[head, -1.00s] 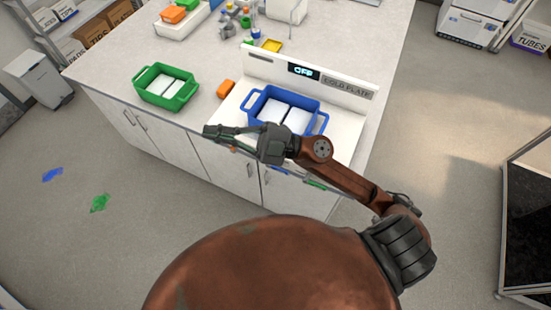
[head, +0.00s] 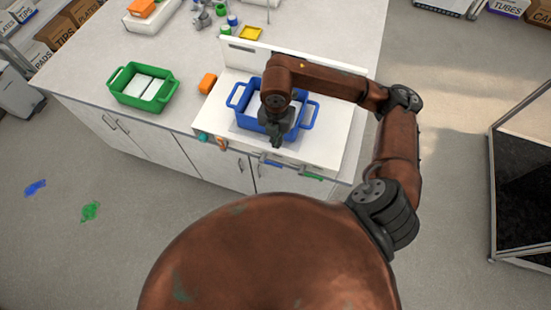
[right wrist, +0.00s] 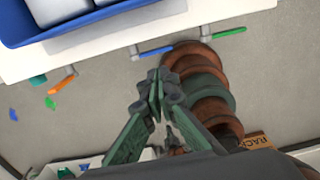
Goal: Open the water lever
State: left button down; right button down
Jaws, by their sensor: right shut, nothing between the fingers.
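A row of small levers sits on the front face of the cold plate bench. The blue-handled lever (head: 271,162) also shows in the right wrist view (right wrist: 155,50). A green-handled lever (head: 312,178) is to its right, and an orange-handled lever (head: 222,145) is to its left. No label tells which one is for water. My right gripper (head: 277,143) points down, shut and empty, above the front of the bench near the blue lever. In the right wrist view its closed fingertips (right wrist: 156,84) appear below the blue handle, with no visible contact. My left gripper is out of view.
A blue tub (head: 243,112) with white blocks stands on the cold plate, close behind my right gripper. A green tub (head: 122,98) and an orange block (head: 207,83) are on the counter to the left. A teal knob (head: 203,137) is beside the orange lever.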

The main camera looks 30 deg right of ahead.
jog(key=shift+a+f, duration=0.1)
notch_tip(320, 180, down, 13)
jog(key=p, duration=0.2)
jog(key=shift+p, duration=0.4)
jog(key=shift+f, duration=0.45)
